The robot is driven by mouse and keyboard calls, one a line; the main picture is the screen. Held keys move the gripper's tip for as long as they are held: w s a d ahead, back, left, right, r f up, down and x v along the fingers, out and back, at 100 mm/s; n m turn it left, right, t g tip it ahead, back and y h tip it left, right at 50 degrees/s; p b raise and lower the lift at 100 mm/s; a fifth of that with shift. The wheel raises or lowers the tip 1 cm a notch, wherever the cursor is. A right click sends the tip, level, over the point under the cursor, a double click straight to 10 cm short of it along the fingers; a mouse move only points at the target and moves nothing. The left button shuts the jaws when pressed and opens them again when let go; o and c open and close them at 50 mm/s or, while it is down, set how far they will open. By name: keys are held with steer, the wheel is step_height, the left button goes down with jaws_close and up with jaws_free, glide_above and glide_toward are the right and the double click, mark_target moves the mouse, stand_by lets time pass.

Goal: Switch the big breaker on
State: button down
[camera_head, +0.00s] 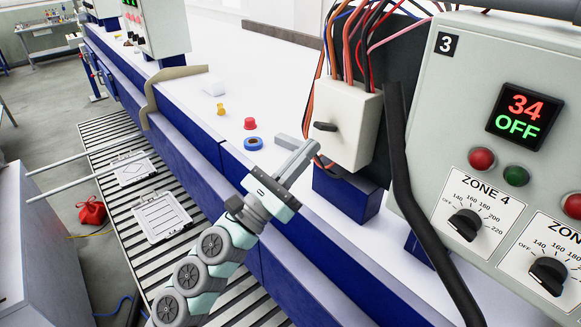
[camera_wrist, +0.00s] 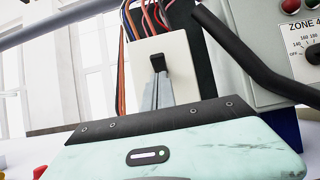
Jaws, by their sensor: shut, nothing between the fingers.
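The big breaker is a cream-white box (camera_head: 352,112) with a bundle of coloured wires entering its top. A short black lever (camera_head: 325,126) sticks out of its front face. In the wrist view the breaker box (camera_wrist: 180,52) is straight ahead, with the lever (camera_wrist: 158,62) near its middle. My gripper (camera_head: 306,150) is shut and empty, just in front of the box and a little below the lever. In the wrist view its grey fingers (camera_wrist: 157,92) reach up to the lever's underside; I cannot tell whether they touch it. The lever's on or off position is unclear.
A thick black pipe (camera_head: 408,200) runs right of the breaker, before a grey panel (camera_head: 450,90) whose display (camera_head: 524,115) reads 34 OFF. A slatted conveyor (camera_head: 120,190) lies left.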

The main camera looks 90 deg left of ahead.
step_height(320, 180, down, 4)
steer(key=b, duration=0.4)
steer(key=s+d+r, duration=0.2)
steer(key=s+d, duration=0.4)
steer(key=s, duration=0.2)
steer(key=shift+s+d+r, duration=0.35)
steer(key=shift+s, duration=0.05)
